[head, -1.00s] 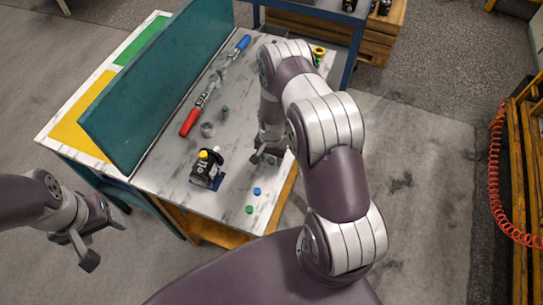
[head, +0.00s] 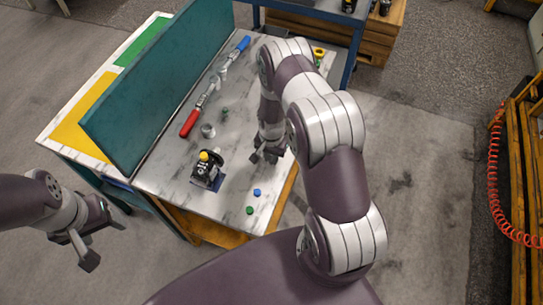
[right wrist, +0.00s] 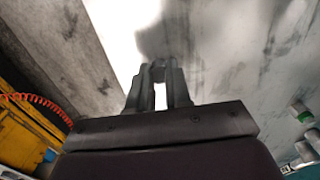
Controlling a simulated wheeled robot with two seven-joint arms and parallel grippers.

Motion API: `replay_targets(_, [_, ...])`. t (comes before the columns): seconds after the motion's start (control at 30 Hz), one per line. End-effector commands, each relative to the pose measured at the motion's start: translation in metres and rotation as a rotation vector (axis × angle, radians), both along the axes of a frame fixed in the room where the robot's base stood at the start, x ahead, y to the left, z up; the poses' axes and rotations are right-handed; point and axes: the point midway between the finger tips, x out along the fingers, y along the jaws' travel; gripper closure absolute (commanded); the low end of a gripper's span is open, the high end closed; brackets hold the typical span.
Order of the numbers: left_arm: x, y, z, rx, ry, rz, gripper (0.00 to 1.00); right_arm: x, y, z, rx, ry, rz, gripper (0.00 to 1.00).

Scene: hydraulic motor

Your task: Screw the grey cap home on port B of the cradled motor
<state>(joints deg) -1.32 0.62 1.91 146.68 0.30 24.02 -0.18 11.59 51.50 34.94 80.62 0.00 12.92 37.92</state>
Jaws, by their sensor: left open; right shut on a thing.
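The motor (head: 207,167) is a small black body with a yellow part on top, sitting in its blue cradle (head: 216,184) near the left front of the table. My right gripper (head: 258,158) is to the right of the motor, apart from it, over the table. In the right wrist view its fingers (right wrist: 159,78) are closed on a small grey piece (right wrist: 158,71), apparently the grey cap, mostly hidden between the fingertips. Port B cannot be made out. My left gripper (head: 77,249) is open and empty, off the table's left front, over the floor.
A blue cap (head: 257,192) and a green cap (head: 249,210) lie at the front edge. A grey cylinder (head: 208,130), a small green part (head: 225,112) and a red-handled tool (head: 189,123) lie behind the motor. A teal panel (head: 158,88) walls the left side.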

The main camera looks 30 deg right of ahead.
Motion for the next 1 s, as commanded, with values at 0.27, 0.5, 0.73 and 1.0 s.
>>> replay_targets(0.27, [0.000,0.000,0.021,0.000,0.000,0.000,0.34,0.000,0.000,0.027,0.000,0.000,0.000,1.00])
replay_targets(0.5, [0.000,0.000,0.034,0.000,0.000,0.000,0.34,0.000,0.000,0.046,0.000,0.000,0.000,1.00])
replay_targets(0.73, [0.000,0.000,0.034,0.000,0.000,0.000,0.34,0.000,0.000,0.048,0.000,0.001,0.000,1.00])
replay_targets(1.0, [0.000,0.000,0.025,0.000,0.000,0.000,0.34,0.000,0.008,0.056,-0.001,-0.002,0.153,1.00])
